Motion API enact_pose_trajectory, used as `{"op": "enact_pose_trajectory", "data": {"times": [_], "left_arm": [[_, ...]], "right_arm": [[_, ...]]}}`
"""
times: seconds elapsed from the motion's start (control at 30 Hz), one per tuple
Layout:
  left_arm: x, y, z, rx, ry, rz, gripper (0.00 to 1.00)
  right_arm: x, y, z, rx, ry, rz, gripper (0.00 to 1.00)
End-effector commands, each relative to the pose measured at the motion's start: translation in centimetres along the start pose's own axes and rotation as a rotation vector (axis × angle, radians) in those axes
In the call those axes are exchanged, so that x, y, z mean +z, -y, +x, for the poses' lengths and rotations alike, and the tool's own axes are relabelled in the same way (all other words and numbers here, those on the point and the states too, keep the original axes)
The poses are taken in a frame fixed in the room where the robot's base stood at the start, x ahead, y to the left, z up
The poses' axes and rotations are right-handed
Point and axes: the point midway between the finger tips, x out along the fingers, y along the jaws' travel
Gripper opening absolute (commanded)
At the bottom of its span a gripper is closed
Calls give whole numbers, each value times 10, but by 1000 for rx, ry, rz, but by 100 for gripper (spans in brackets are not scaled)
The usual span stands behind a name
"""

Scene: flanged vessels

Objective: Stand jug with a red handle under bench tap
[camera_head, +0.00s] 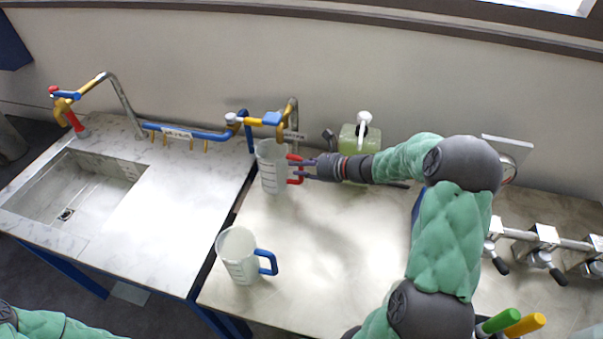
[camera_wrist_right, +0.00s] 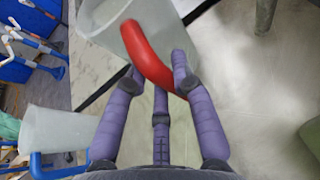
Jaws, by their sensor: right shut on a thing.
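The clear jug with a red handle (camera_head: 270,168) is upright at the back left of the right-hand bench, directly below the bench tap (camera_head: 272,119) in the head view. I cannot tell whether its base touches the bench. My right gripper (camera_head: 300,169) comes from the right and is shut on the red handle (camera_head: 296,178). In the right wrist view, the purple fingers (camera_wrist_right: 162,80) close around the red handle (camera_wrist_right: 145,52), and the jug's wall (camera_wrist_right: 108,28) is beyond it. My left gripper is out of view.
A jug with a blue handle (camera_head: 238,254) stands at the bench's front left; it shows in the wrist view too (camera_wrist_right: 55,132). A pump bottle (camera_head: 360,138) stands behind my right arm. A sink (camera_head: 75,190) with another tap is left. The bench middle is clear.

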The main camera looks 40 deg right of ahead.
Motion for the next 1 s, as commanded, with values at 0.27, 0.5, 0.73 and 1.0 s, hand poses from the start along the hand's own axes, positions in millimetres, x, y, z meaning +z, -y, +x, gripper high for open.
{"op": "enact_pose_trajectory", "data": {"times": [0.27,0.5,0.73,1.0], "left_arm": [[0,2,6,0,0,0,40],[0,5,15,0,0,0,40],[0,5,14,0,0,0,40],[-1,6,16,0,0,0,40]], "right_arm": [[-10,9,6,1,0,1,0],[-33,9,16,0,1,1,0],[-31,9,15,0,1,0,0],[-34,9,16,0,0,0,49]]}}
